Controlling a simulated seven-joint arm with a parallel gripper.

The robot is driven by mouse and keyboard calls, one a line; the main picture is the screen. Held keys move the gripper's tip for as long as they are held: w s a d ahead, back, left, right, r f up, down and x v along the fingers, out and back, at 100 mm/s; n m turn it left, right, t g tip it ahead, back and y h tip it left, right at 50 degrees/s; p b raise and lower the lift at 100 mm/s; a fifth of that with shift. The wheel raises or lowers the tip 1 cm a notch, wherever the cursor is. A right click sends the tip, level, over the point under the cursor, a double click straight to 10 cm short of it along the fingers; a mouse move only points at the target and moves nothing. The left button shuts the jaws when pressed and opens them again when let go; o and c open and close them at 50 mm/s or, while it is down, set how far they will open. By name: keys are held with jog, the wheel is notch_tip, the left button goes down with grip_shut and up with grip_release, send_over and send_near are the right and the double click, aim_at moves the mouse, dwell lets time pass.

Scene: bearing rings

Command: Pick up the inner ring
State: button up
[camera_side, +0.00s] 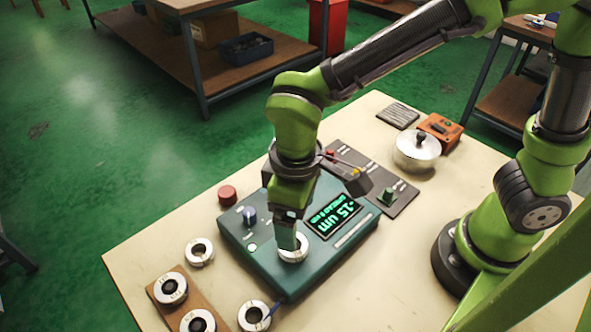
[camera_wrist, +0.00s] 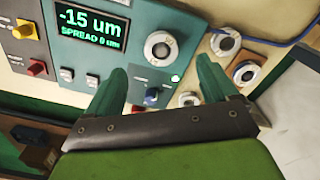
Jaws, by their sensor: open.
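A pale metal ring (camera_side: 293,256) sits on the teal gauge box (camera_side: 255,262), directly below my gripper (camera_side: 287,238). In the wrist view this ring (camera_wrist: 151,54) lies on the box ahead of my gripper (camera_wrist: 160,78), whose two green fingers are apart with nothing between them. In the side view the fingers partly hide the ring, and I cannot tell whether they touch it. Other rings lie on the table: one left of the box (camera_side: 192,258) and one in front of it (camera_side: 243,320). No marking shows which one is the inner ring.
A brown board (camera_side: 181,305) holds two rings at the front left. The gauge display (camera_wrist: 92,28) reads -15 um. A red button (camera_side: 228,195), a dark panel (camera_side: 400,195) and a lidded pot (camera_side: 415,152) stand nearby. The table's left back area is clear.

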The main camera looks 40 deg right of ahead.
jog(key=f, duration=0.7)
jog(key=shift+w+a+f, duration=0.2)
jog(key=shift+f, duration=0.1)
